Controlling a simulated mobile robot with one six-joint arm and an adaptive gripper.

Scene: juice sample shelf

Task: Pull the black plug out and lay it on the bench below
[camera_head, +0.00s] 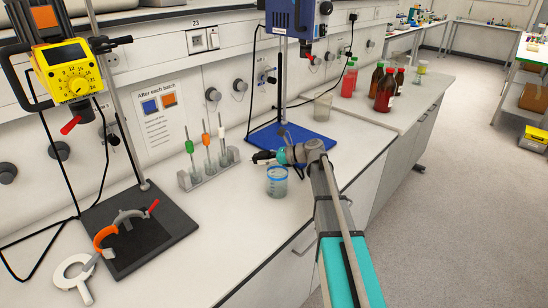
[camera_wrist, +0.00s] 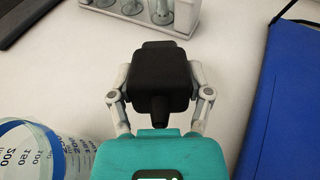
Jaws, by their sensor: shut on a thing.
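The black plug (camera_wrist: 160,78) is between the two grey fingers of my gripper (camera_wrist: 160,88) in the wrist view, with its narrow tapered end toward my teal wrist. In the head view the plug (camera_head: 263,157) shows as a small dark block at the end of my gripper (camera_head: 272,156), low over the white bench (camera_head: 235,215). It is clear of the wall sockets. Whether its underside touches the bench I cannot tell. My gripper is shut on it.
A clear beaker with blue markings (camera_head: 277,182) stands close by my gripper. A rack with several tubes (camera_head: 208,172) is to the left. A blue stand base (camera_head: 292,140) lies behind. Bottles (camera_head: 386,92) stand farther back.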

